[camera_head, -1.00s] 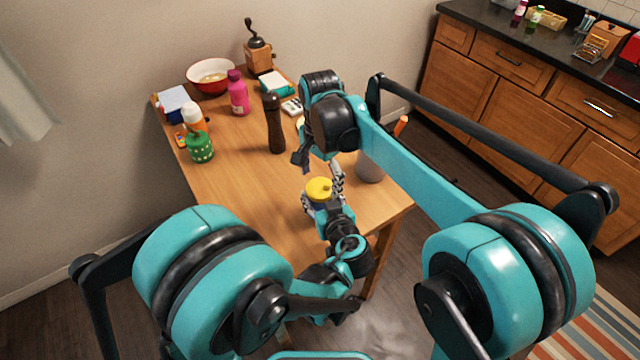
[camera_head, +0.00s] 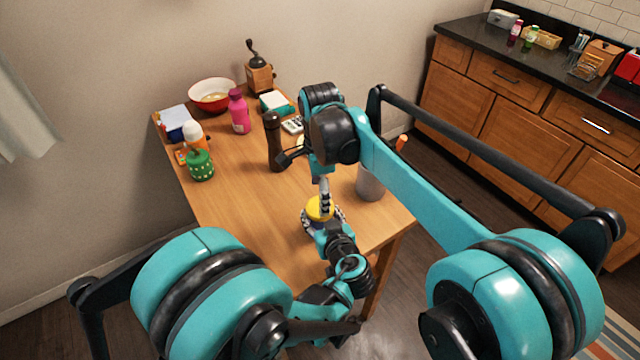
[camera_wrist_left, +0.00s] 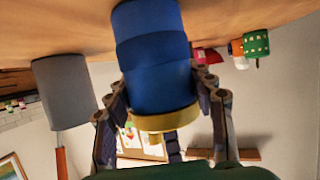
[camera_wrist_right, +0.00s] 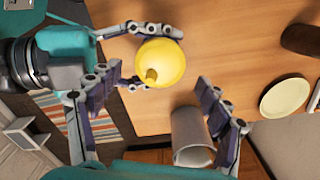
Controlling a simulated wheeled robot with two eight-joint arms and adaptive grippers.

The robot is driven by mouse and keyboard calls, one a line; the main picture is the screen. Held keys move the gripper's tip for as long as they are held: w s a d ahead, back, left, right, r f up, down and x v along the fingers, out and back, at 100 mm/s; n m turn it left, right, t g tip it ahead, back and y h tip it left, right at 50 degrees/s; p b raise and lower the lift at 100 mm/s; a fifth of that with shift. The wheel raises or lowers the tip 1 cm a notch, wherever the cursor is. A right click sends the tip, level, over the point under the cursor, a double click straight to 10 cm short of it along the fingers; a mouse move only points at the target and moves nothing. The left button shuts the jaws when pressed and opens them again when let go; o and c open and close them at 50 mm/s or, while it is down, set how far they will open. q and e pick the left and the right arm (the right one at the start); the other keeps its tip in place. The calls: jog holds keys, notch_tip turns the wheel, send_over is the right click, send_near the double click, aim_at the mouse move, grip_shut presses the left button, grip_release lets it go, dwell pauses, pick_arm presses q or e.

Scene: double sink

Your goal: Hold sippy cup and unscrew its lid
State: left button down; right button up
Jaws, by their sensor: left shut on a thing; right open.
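The sippy cup has a blue body (camera_wrist_left: 155,60) and a yellow lid (camera_head: 315,209) with a small spout. It stands upright near the table's front edge. My left gripper (camera_head: 323,215) is shut around the cup's sides, one finger on each side in the left wrist view. In the right wrist view the lid (camera_wrist_right: 160,62) shows from above, with the left gripper's fingers around it. My right gripper (camera_wrist_right: 152,105) is open and empty, its fingers apart and pointing at the lid from above. In the head view it partly covers the lid.
A grey container (camera_head: 371,182) stands close to the right of the cup. A dark pepper mill (camera_head: 274,142), pink bottle (camera_head: 239,112), green dotted cup (camera_head: 200,165) and red bowl (camera_head: 212,95) stand farther back. The table's left middle is clear.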

aim_at(320, 221)
jog(key=shift+f, duration=2.3)
jog(key=shift+c, duration=0.3)
jog(key=c, duration=1.2)
jog(key=shift+o, duration=0.2)
jog(key=n, duration=0.6)
jog(key=shift+n, duration=0.4)
